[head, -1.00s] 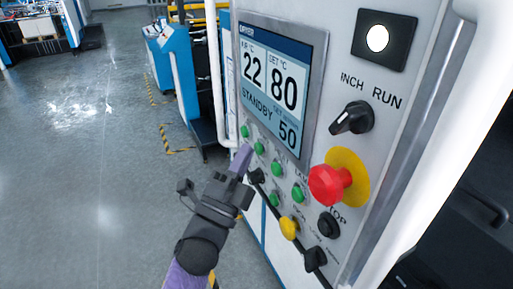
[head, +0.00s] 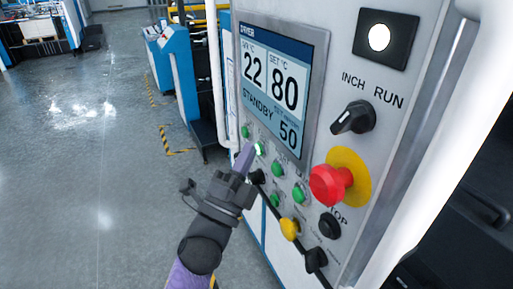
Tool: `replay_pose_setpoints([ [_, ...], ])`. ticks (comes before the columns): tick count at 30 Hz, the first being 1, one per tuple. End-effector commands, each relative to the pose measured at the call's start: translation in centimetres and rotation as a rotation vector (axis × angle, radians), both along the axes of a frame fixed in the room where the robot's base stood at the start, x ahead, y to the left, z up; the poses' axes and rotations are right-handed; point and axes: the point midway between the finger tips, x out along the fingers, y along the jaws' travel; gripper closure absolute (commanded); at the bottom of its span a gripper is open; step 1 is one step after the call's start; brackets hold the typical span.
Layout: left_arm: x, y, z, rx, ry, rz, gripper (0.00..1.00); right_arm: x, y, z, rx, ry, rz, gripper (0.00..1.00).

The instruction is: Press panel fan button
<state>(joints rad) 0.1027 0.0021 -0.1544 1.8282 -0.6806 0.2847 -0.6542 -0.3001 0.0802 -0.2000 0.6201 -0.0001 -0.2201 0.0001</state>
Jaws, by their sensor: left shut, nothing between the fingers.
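The control panel (head: 385,160) stands at the right with a screen (head: 280,85) reading 22, 80, STANDBY and 50. Below the screen are several green buttons; the button labels are too small to read, so I cannot tell which is the fan. My left gripper (head: 247,154) is shut and empty, its fingertips at the panel's lower left. Another green button (head: 245,132) is just up and left of the tips. My right gripper is not in view.
A red emergency knob (head: 331,185) on a yellow disc, a black INCH/RUN selector (head: 353,118), a yellow button (head: 289,229) and black knobs share the panel. A blue machine (head: 179,75) stands behind. The floor at left is open.

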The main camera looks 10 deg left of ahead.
Motion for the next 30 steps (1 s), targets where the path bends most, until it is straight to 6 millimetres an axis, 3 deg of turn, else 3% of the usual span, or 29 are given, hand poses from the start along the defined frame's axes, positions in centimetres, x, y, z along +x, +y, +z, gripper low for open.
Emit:
replay_pose_setpoints([
  [17,-1.0,1.4,0.0,0.001,0.001,0.0,1.0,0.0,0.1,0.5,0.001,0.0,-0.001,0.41],
  [30,-3.3,4.8,0.0,0.0,0.001,0.0,1.0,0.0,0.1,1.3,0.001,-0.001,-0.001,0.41],
])
